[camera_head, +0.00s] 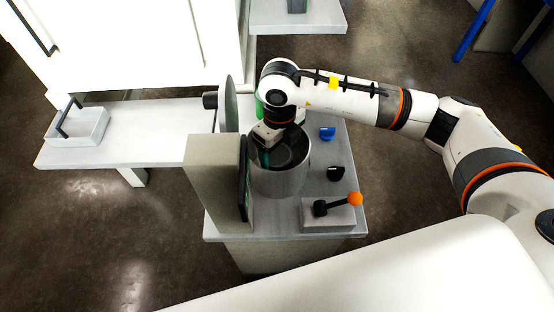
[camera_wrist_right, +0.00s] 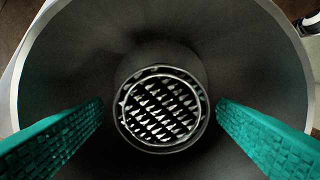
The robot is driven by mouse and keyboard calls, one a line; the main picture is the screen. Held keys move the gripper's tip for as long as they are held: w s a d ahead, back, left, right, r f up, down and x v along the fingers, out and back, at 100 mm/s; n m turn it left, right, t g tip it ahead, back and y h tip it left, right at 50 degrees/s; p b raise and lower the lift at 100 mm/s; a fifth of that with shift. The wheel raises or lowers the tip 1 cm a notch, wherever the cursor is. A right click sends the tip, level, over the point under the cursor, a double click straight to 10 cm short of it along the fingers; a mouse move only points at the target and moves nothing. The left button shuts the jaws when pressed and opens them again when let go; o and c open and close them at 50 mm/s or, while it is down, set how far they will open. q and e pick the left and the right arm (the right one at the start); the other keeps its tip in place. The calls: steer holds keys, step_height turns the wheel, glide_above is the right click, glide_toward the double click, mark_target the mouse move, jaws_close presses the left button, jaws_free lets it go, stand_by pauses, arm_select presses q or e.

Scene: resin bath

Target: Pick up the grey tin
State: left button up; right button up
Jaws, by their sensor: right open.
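A large grey round vessel (camera_head: 278,184) with an open top stands on the table. My right gripper (camera_head: 266,156) points down into its mouth in the head view. In the right wrist view its two green fingers (camera_wrist_right: 160,104) are wide apart inside the vessel's dark wall (camera_wrist_right: 85,50), with nothing between the tips. Below, near the vessel's middle, is a small round metal-rimmed thing with a slatted grid (camera_wrist_right: 160,107); I cannot tell whether it is the grey tin or a fitting in the floor. My left gripper is not in view.
A grey upright panel (camera_head: 217,182) stands close left of the vessel. A blue piece (camera_head: 327,133), a black piece (camera_head: 336,173) and an orange-knobbed lever (camera_head: 354,199) are to its right. A green thing (camera_head: 259,105) stands behind. A tray (camera_head: 78,128) sits far left.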

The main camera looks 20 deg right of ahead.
mark_target(277, 153)
step_height(277, 153, down, 5)
steer(key=shift+w+a+r+p, duration=0.1)
steer(key=shift+w+a+p, duration=0.05)
steer(key=shift+p, duration=0.35)
steer(key=shift+f, duration=0.4)
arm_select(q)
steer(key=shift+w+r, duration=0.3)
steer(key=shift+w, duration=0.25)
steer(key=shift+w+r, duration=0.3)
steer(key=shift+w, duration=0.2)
arm_select(e)
steer(key=shift+c, duration=0.3)
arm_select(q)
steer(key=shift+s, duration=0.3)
arm_select(e)
steer(key=c, duration=0.7)
steer(key=shift+w+r, duration=0.1)
steer(key=shift+r, duration=0.05)
